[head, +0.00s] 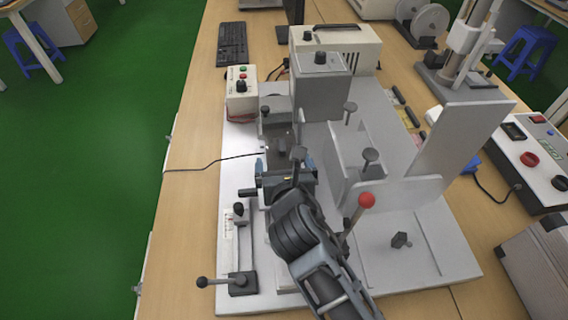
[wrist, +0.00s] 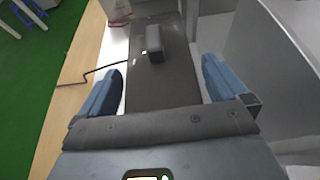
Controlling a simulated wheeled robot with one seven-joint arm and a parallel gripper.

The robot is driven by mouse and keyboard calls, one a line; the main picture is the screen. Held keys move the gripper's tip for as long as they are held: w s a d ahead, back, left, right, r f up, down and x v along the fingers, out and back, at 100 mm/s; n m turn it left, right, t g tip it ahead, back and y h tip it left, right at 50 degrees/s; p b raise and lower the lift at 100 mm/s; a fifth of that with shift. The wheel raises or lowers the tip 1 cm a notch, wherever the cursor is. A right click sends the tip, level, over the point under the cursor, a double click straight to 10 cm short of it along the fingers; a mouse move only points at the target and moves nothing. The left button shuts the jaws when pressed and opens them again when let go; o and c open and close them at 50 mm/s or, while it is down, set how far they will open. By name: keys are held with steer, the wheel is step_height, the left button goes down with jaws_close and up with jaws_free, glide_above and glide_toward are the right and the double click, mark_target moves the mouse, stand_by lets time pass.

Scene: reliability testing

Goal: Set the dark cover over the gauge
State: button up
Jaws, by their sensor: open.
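A dark flat piece, apparently the dark cover (wrist: 160,80), lies between and beyond my fingers in the wrist view, with a grey block-shaped handle (wrist: 155,42) standing on it. In the head view a dark surface (head: 279,138) shows just beyond my fingers, partly hidden by my arm. My gripper (head: 285,165) is open, its blue fingers on either side of the dark piece; in the wrist view the fingers (wrist: 160,68) are apart with nothing gripped. I cannot clearly make out the gauge in either view.
A grey fixture with upright walls (head: 455,145) stands right of my gripper. A red-knobbed lever (head: 366,200) rises close to my arm. A clamp handle (head: 215,282) is at front left, a button box (head: 241,90) behind. A black cable (head: 205,165) crosses the table at left.

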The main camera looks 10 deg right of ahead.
steer(key=shift+r, duration=0.2)
steer(key=v, duration=1.2)
steer(key=shift+r, duration=0.4)
